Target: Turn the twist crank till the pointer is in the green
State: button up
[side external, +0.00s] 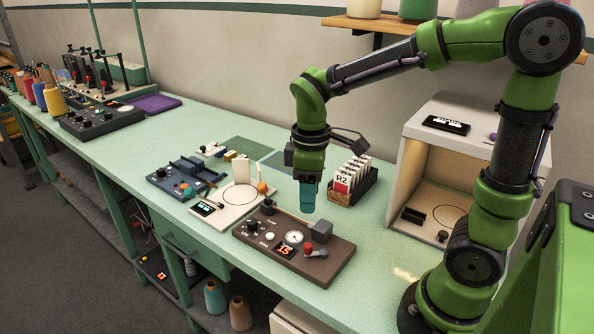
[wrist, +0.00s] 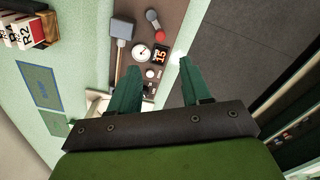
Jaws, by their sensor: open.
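The brown twist tester (side external: 318,273) lies flat on the bench below my gripper. Its crank (side external: 309,249) has a red knob and a grey arm at the front right of the panel; it also shows at the top of the wrist view (wrist: 152,17). The round white dial (side external: 294,237) sits beside an orange display reading 15 (side external: 286,250). The dial's pointer and any green zone are too small to read. My gripper (side external: 308,206) hangs above the tester's back edge, open and empty, apart from the crank. Its spread fingers show in the wrist view (wrist: 159,67).
A grey block (side external: 321,230) stands on the tester's back right. A rack of cards marked R2 (side external: 352,180) stands behind, and a white booth (side external: 444,160) to the right. A cream scale-like device (side external: 231,204) adjoins the tester's left. The bench front edge is close.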

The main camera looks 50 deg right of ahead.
notch_tip(320, 180, up, 4)
jog(key=shift+f, duration=0.2)
